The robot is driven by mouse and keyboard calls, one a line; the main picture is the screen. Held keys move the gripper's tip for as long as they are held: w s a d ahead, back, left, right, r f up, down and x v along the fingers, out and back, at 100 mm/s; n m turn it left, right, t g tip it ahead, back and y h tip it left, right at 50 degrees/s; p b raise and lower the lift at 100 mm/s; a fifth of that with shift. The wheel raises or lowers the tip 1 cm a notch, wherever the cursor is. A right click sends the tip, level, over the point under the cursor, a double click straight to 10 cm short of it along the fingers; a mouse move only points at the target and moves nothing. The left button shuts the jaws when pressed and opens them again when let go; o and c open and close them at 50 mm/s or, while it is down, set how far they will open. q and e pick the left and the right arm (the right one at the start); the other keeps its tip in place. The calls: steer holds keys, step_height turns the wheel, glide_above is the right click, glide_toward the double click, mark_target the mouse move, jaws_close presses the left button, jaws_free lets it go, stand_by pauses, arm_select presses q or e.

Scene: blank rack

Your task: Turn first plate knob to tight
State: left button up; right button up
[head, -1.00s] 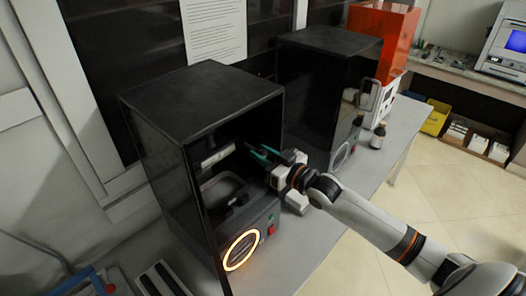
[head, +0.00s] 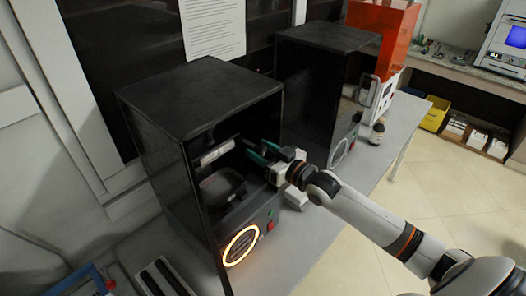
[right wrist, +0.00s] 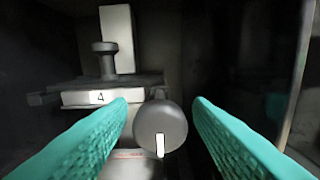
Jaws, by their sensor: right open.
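A round grey knob (right wrist: 160,127) with a white mark pointing down sits in the right wrist view, between my fingers and apart from both. Behind it is a plate with a white label "4" (right wrist: 97,97) and a smaller post-like knob (right wrist: 105,60). In the head view these parts are inside the black open-fronted box (head: 205,85). My right gripper (head: 257,154) reaches into the opening from the right. Its teal fingers (right wrist: 160,130) are open around the knob. The knob cannot be made out in the head view. My left gripper is not in view.
The box has a glowing orange ring (head: 241,245) and a red switch (head: 271,226) at its lower front. A second black box (head: 325,45) stands behind to the right, with an orange-red unit (head: 385,35) beyond. Grey bench surface (head: 310,240) lies free at the front right.

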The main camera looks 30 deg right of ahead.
steer(key=shift+s+d+f, duration=0.1)
steer(key=shift+s, duration=0.2)
steer(key=b+v, duration=0.4)
steer(key=v, duration=0.7)
steer(key=shift+s, duration=0.15)
